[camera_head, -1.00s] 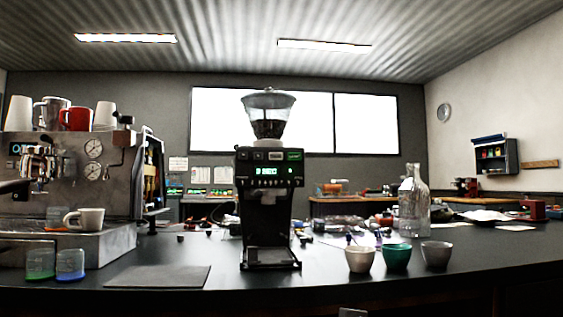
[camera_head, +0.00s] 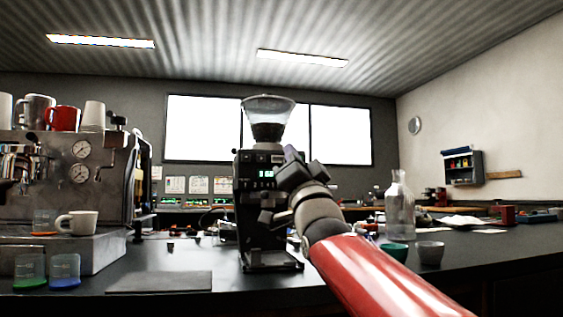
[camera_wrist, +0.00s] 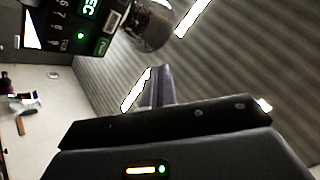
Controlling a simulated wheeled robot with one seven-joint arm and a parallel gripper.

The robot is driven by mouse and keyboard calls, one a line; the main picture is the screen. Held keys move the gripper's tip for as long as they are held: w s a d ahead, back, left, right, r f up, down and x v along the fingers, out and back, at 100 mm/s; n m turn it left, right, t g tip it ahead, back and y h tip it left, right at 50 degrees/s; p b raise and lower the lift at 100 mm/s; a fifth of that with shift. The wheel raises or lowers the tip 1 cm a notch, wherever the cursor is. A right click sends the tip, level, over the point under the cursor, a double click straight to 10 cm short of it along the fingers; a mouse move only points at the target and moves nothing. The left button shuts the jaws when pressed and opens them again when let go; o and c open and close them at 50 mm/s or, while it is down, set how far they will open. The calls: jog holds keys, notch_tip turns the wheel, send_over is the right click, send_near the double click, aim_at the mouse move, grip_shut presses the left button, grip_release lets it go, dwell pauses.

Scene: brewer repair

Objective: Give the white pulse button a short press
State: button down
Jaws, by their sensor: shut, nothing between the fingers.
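The black grinder (camera_head: 252,215) with a clear hopper (camera_head: 268,118) stands upright on the counter. Its upper front panel carries a lit green display (camera_head: 265,174), partly covered by my arm. The panel also shows tilted in the wrist view, at the upper left, with its keys (camera_wrist: 68,20) and a small green light. I cannot surely pick out the white pulse button; a pale patch shows on the top row of the panel. My gripper (camera_head: 290,153) is shut and empty, in front of the panel's right side. In the wrist view its fingers (camera_wrist: 154,85) point up, right of the panel.
An espresso machine (camera_head: 60,185) with cups on top stands at the left. A dark mat (camera_head: 160,282) lies on the counter (camera_head: 330,265). A green cup (camera_head: 394,252), a grey cup (camera_head: 430,253) and a glass bottle (camera_head: 399,210) stand at the right, near my arm.

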aim_at(278, 159)
jog(key=w+a+p, duration=0.2)
jog(key=w+p, duration=0.4)
jog(key=w, duration=0.2)
jog(key=shift+w+a, duration=0.25)
dwell(2.1)
jog(key=shift+w+a+p, duration=0.1)
jog(key=shift+w+p, duration=0.3)
jog(key=shift+w, duration=0.05)
jog(key=shift+w+a, duration=0.1)
jog(key=shift+w, duration=0.25)
dwell(0.5)
jog(key=shift+s+f, duration=0.1)
dwell(2.1)
jog(key=shift+s+d+b, duration=0.25)
jog(key=shift+s+b, duration=0.4)
jog(key=shift+s, duration=0.05)
